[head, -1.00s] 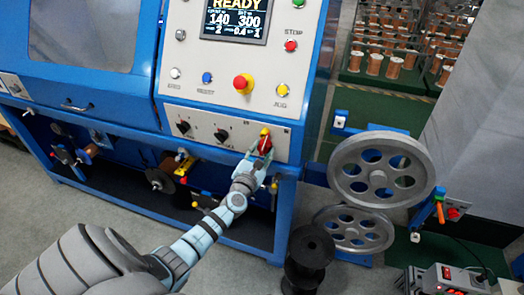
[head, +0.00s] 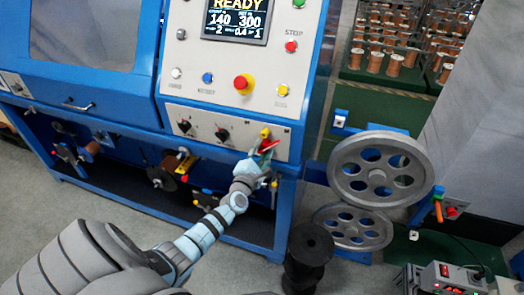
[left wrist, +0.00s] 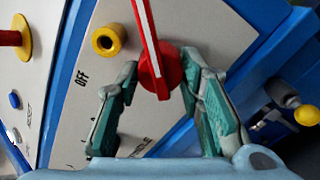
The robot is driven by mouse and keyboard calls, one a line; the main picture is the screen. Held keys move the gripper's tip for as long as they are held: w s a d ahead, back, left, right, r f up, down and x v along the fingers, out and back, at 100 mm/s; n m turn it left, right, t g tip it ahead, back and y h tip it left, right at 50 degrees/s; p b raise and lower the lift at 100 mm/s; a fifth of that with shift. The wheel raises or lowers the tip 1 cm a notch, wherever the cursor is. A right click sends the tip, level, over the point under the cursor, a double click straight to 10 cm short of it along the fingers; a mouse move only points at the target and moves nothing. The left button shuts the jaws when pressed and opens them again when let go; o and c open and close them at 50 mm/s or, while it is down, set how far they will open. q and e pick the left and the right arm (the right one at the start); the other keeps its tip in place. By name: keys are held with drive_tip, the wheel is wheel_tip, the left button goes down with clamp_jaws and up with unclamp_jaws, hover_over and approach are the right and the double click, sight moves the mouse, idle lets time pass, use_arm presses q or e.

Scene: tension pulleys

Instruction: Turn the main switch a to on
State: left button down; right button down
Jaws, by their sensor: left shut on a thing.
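The main switch (head: 268,146) is a red rotary handle at the lower right of the blue machine's front panel. In the left wrist view the red handle (left wrist: 160,72) has a white line along its lever, which points up in that picture. An OFF label (left wrist: 82,78) is on the panel to its left. My left gripper (head: 257,156) is at the switch, and in the left wrist view its two green-padded fingers (left wrist: 160,64) are on either side of the red hub, shut on it. The ON label does not show. My right gripper is out of view.
A yellow ring (left wrist: 107,40) is close beside the switch. A red emergency button (head: 243,84) and two black knobs (head: 222,134) are also on the panel. Grey spoked pulleys (head: 380,170) stand to the right, and a black spool (head: 308,250) stands on the floor.

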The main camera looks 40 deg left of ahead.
use_arm(q)
drive_tip(key=c, duration=1.1)
unclamp_jaws()
drive_tip(key=v, duration=1.2)
drive_tip(key=shift+w, duration=0.1)
